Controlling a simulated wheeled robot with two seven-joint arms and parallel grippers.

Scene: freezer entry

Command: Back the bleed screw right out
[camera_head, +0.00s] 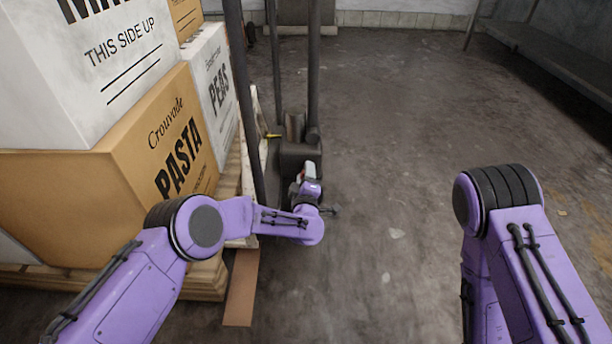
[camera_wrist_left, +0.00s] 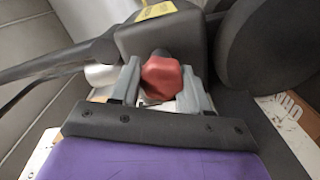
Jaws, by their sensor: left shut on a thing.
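The bleed screw has a red faceted head (camera_wrist_left: 162,79), seen in the left wrist view between the two grey fingers of my left gripper (camera_wrist_left: 160,86). The fingers are shut on it from both sides. In the head view my left gripper (camera_head: 308,172) is at the dark pump unit (camera_head: 300,151) at the foot of the upright bars; the screw is too small to make out there. My right arm shows at the right, but its gripper is out of view.
Stacked cartons, including a brown PASTA box (camera_head: 150,140) and a white PEAS box (camera_head: 212,90), stand on a wooden pallet (camera_head: 205,282) at the left. A brown strip (camera_head: 242,288) lies on the floor. The floor (camera_head: 400,130) right of the pump is open.

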